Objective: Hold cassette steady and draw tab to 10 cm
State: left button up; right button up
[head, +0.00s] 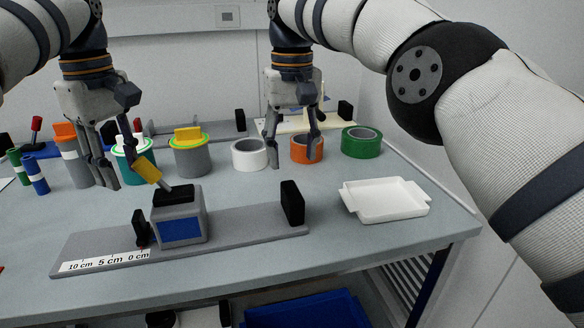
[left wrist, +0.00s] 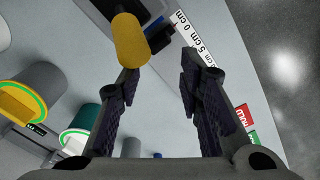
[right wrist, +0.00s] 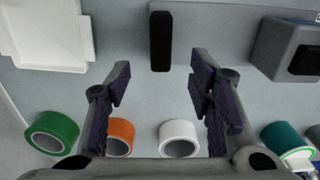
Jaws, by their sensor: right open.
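The cassette (head: 180,228) is a grey box with a blue front panel and a dark top, standing on a long grey base (head: 245,226). A black upright tab (head: 140,228) is at its left side, by the 0 cm mark of the white scale (head: 104,260). My left gripper (head: 126,172) is open above and behind the scale; the handle shows by one fingertip in the left wrist view (left wrist: 130,40), contact unclear. My right gripper (head: 293,155) is open and empty, behind the base's right end.
A black end block (head: 292,203) stands upright at the base's right end. A white tray (head: 385,199) lies to the right. White (head: 249,154), orange (head: 307,149) and green (head: 361,142) rolls and several canisters stand behind. The front table strip is clear.

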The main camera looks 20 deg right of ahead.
notch_tip(320, 180, down, 12)
jog(key=shift+r, duration=0.2)
grip_shut()
jog(key=shift+s, duration=0.1)
dwell(0.5)
pick_arm(q)
jog(key=o, duration=0.4)
pick_arm(e)
jog(key=shift+a+f, duration=0.1)
pick_arm(q)
jog(key=n+h, duration=0.5)
jog(key=n, duration=0.3)
send_near(134, 217)
jog(key=shift+y, duration=0.3)
jog(key=x, duration=1)
jog(key=shift+w+d+f, duration=0.1)
jog(key=shift+w+d, duration=0.05)
jog(key=shift+w, duration=0.1)
